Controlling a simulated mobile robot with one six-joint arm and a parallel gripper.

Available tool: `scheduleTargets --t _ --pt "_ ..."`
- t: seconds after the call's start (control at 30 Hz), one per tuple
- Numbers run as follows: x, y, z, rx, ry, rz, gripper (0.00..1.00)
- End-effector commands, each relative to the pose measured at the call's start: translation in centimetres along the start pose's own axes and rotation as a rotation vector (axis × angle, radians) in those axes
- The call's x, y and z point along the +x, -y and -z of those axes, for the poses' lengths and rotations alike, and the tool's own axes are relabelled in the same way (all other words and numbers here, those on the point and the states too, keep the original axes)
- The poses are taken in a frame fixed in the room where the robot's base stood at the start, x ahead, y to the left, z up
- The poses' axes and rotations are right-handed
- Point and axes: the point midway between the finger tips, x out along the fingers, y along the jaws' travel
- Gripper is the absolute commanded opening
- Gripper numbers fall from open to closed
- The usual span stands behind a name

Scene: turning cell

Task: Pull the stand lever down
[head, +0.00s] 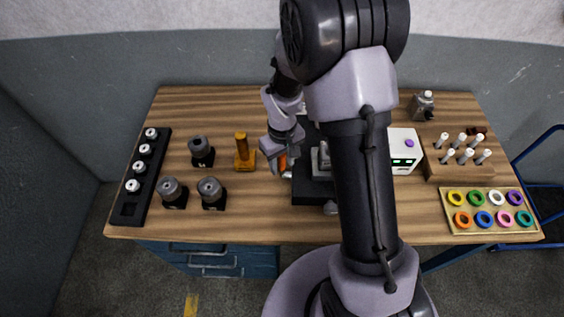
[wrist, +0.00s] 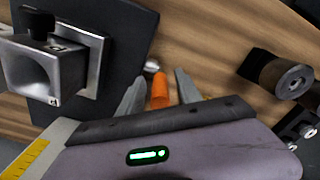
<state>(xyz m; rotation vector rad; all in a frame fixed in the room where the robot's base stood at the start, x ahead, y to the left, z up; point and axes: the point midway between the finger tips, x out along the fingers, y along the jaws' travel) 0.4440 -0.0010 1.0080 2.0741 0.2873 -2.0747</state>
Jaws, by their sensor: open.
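The stand has a dark base (head: 310,197) near the middle of the bench, partly hidden by my arm in the head view. Its dark body (wrist: 118,75) and a grey metal part (wrist: 50,72) fill the left of the wrist view. The lever has an orange grip (wrist: 160,92), with a small silver end (wrist: 152,66) beyond it. The orange grip (head: 283,162) also shows at the stand's left side in the head view. My gripper (wrist: 158,84) is open, with one finger on each side of the grip. I cannot tell whether either finger touches it.
Several dark round holders (head: 202,152) and a black rack (head: 128,208) are farther left. A white box (head: 405,142), wooden peg block (head: 450,172) and ring tray (head: 460,228) are right.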

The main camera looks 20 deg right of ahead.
Motion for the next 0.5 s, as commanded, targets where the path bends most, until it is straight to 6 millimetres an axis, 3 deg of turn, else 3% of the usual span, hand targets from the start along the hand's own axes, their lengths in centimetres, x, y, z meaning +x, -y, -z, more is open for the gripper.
scheduleTargets --t 0.17,0.37,0.4,0.5 --pt "-0.04 -0.01 0.0 0.0 0.0 0.0 0.41" --pt "-0.06 -0.01 0.01 0.0 0.0 0.0 0.04" --pt "-0.06 -0.01 0.01 0.0 0.0 0.0 0.0" --pt "-0.07 -0.01 0.01 0.0 0.0 0.0 0.0"
